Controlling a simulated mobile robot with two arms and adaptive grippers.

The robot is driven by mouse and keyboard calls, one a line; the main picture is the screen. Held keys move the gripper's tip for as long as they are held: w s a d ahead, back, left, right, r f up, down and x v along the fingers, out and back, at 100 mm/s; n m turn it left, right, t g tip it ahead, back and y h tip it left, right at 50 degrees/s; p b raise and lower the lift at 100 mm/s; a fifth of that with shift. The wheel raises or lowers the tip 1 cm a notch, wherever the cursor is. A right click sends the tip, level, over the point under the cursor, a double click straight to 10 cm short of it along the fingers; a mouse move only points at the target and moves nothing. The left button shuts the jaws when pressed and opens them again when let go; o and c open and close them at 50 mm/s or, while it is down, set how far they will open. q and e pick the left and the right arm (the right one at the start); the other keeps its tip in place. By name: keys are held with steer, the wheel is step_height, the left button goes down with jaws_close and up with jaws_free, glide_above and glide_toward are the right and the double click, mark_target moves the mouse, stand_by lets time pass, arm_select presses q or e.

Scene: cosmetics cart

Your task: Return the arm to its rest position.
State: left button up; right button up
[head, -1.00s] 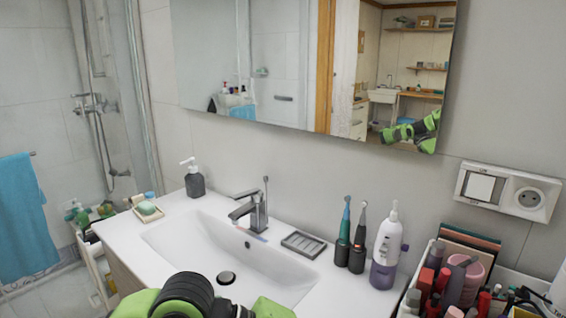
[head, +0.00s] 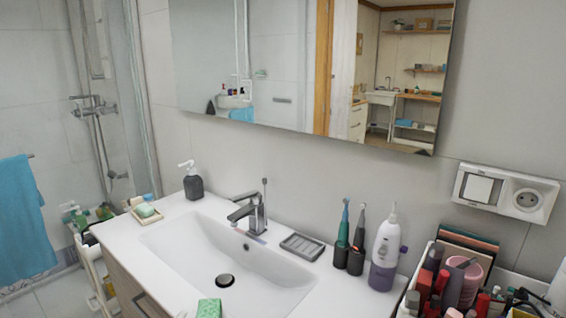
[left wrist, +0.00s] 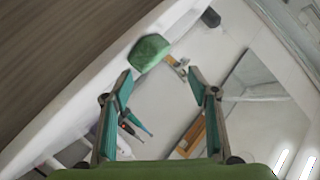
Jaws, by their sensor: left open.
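My left gripper (left wrist: 159,76) shows in the left wrist view, its two fingers spread apart with nothing between them. A green sponge-like block (left wrist: 150,52) lies on the white sink rim, beyond the left fingertip and apart from it. The same green block (head: 209,309) shows at the bottom edge of the head view, partly cut off. Neither my left arm nor my right gripper is in the head view.
The white washbasin (head: 160,238) holds a tap (head: 250,212), a soap bottle (head: 194,184), a grey soap dish (head: 302,246), two electric toothbrushes and a white-purple bottle (head: 384,255). A crowded cosmetics cart (head: 405,309) stands at the right. A mirror (head: 215,60) hangs above.

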arm_select(q)
steer(key=s+a+f+n+g, duration=0.3)
steer(key=s+f+n+g, duration=0.6)
steer(key=s+f, duration=1.25)
step_height(320, 180, down, 22)
steer(key=s+m+g, duration=0.2)
steer(key=g, duration=0.1)
steer(key=s+a+f+g, duration=0.1)
steer(key=s+a+f, duration=0.2)
steer(key=s+f, duration=1.4)
steer(key=shift+s+f, duration=0.4)
steer(key=shift+f, duration=0.3)
